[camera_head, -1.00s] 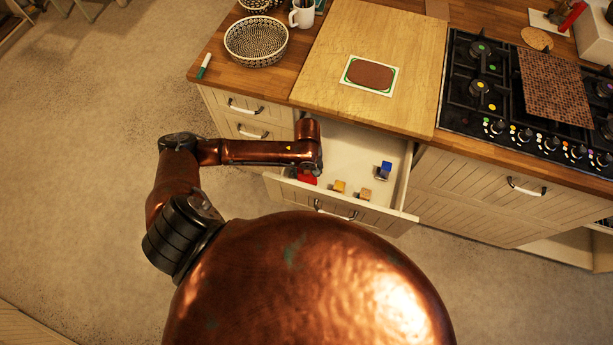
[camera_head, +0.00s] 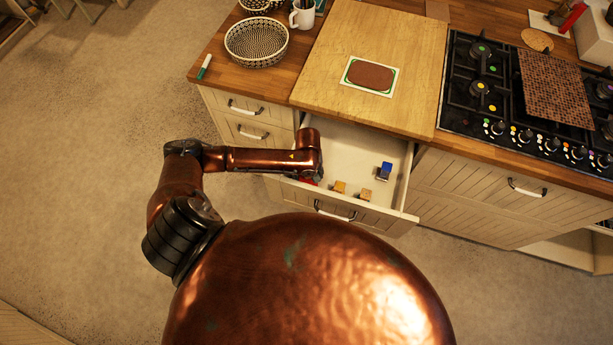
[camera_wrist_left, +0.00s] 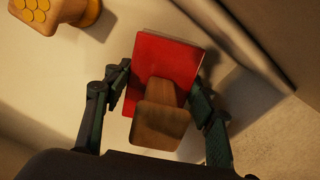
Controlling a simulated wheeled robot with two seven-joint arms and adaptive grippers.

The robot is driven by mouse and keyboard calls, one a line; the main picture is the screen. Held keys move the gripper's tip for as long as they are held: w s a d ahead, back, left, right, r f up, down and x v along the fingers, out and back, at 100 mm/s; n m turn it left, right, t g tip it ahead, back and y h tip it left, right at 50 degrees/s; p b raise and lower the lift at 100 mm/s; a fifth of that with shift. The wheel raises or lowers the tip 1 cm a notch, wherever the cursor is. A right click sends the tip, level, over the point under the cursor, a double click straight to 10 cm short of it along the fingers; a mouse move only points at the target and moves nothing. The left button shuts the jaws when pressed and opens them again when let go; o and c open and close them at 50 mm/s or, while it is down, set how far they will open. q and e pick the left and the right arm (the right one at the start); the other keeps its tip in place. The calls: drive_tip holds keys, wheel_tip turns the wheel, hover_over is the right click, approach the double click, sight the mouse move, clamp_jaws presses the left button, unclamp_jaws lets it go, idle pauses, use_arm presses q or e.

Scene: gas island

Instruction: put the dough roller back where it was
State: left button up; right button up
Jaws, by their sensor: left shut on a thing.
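My left gripper (camera_head: 311,178) is down at the left front corner of the open drawer (camera_head: 345,140). In the left wrist view, my left gripper (camera_wrist_left: 160,100) has its fingers on either side of a red flat block with a wooden handle (camera_wrist_left: 165,62) and is shut on it. In the head view, only a bit of the red block (camera_head: 308,182) shows under my wrist. I cannot tell whether this is the dough roller; no plain roller shape shows. My right gripper is not in view.
The drawer also holds a yellow-topped wooden piece (camera_head: 339,187), a tan one (camera_head: 365,195) and a blue one (camera_head: 385,171). The drawer's back is clear. Above are a cutting board (camera_head: 330,50), a patterned bowl (camera_head: 256,42) and a gas hob (camera_head: 485,85).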

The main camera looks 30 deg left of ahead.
use_arm(q)
drive_tip(key=shift+s+a+f, duration=0.1)
drive_tip(key=shift+s+f, duration=0.3)
drive_tip(key=shift+f, duration=0.1)
drive_tip(key=c, duration=0.3)
drive_tip(key=o, duration=1.5)
drive_tip(key=shift+f, duration=0.15)
drive_tip(key=o, duration=0.3)
drive_tip(key=shift+w, duration=0.1)
drive_tip(key=shift+r, duration=0.2)
drive_tip(key=shift+w+r, duration=0.1)
drive_tip(key=shift+r, duration=0.25)
wheel_tip(320, 180, up, 13)
drive_tip(key=shift+f+p, duration=0.2)
drive_tip(key=shift+p, duration=0.7)
